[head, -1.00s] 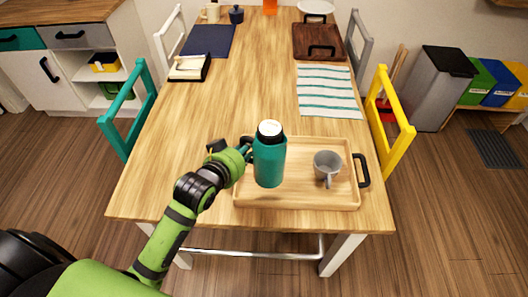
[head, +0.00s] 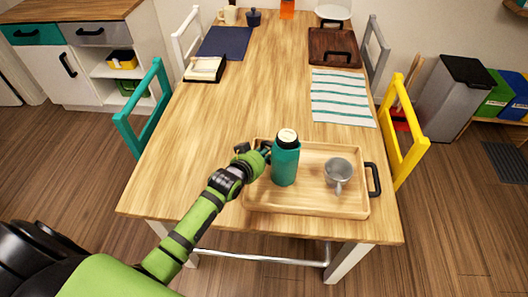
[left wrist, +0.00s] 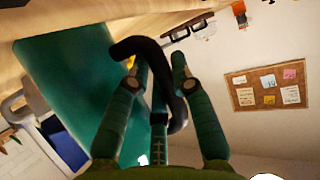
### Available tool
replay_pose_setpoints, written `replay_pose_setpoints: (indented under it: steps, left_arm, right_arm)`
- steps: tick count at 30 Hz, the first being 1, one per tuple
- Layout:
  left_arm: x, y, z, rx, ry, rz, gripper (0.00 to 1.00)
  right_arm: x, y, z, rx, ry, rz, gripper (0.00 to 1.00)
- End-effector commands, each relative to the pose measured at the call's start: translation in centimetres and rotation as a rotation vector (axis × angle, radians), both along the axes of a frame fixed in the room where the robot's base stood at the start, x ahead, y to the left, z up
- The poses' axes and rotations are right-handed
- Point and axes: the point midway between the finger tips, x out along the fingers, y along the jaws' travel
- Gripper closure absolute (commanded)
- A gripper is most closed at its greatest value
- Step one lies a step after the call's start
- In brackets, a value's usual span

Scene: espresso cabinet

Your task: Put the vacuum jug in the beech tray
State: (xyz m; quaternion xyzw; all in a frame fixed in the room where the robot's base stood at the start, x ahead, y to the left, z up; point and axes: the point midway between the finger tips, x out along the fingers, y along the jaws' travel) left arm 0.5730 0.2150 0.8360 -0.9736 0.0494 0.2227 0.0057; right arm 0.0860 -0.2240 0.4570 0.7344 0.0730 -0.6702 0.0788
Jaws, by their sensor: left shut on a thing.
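The vacuum jug (head: 286,163) is a teal bottle with a dark collar and a pale top. It stands upright inside the outline of the beech tray (head: 310,211), in its left half. I cannot tell whether its base touches the tray floor. My left gripper (head: 262,151) is at the jug's left side, shut on its handle. In the left wrist view, the jug's teal body (left wrist: 72,85) fills the left, and the fingers (left wrist: 156,62) are around the black handle. My right gripper is not in view.
A grey mug (head: 338,172) stands in the tray's right half, apart from the jug. The tray has a black handle (head: 374,180) on the right. A striped cloth (head: 342,98) lies behind it. The table's middle is clear. A yellow chair (head: 405,135) is at the right edge.

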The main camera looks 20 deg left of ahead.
Motion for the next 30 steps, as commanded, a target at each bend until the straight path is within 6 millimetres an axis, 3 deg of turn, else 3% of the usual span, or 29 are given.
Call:
replay_pose_setpoints:
  steps: [8, 9, 10, 22, 30]
  left_arm:
    - [0.1, 0.0, 0.1, -0.004, -0.009, 0.001, 1.00]
    - [0.0, 0.0, -0.2, 0.000, -0.001, 0.000, 0.65]
    - [0.0, 0.0, -0.2, 0.000, -0.001, 0.000, 0.53]
    - [0.0, 0.0, 0.3, 0.000, -0.001, 0.000, 0.53]
    - [-3.6, 0.4, 1.7, 0.000, 0.000, -0.001, 0.53]
  right_arm:
    - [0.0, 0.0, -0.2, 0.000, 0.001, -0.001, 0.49]
    - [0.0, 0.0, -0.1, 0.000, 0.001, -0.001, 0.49]
    - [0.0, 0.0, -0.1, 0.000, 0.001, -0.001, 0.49]
    - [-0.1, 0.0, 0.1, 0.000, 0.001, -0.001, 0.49]
    - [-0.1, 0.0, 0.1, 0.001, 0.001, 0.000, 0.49]
